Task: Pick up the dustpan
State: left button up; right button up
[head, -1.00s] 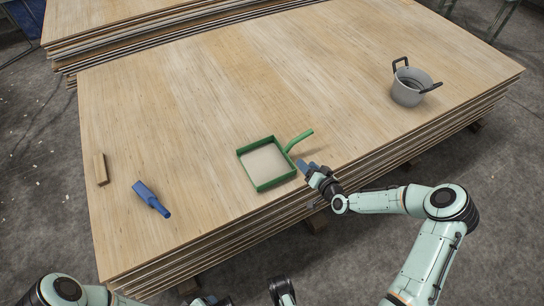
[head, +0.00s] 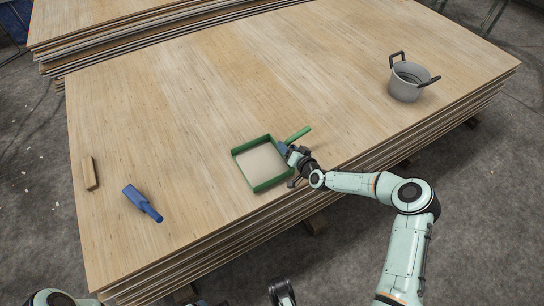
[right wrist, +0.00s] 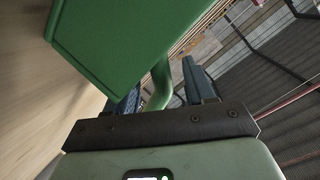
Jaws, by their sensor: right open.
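The green dustpan (head: 263,164) lies on the plywood stack near its front edge, its inside pale and its handle pointing up and right. My right gripper (head: 287,149) is at the base of the handle, on the pan's right side. In the right wrist view, the dustpan (right wrist: 125,40) fills the upper middle. Its handle runs down between the two blue fingers of the open right gripper (right wrist: 163,82), with a gap on the right.
The plywood stack (head: 200,100) carries a grey pot (head: 408,84) with dark handles at the right, a blue handled tool (head: 141,203) and a small wooden block (head: 90,173) at the left. Another stack (head: 110,22) stands behind. The sheet between the pot and dustpan is clear.

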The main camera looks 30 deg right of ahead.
grip_shut()
jog(key=shift+r, duration=0.1)
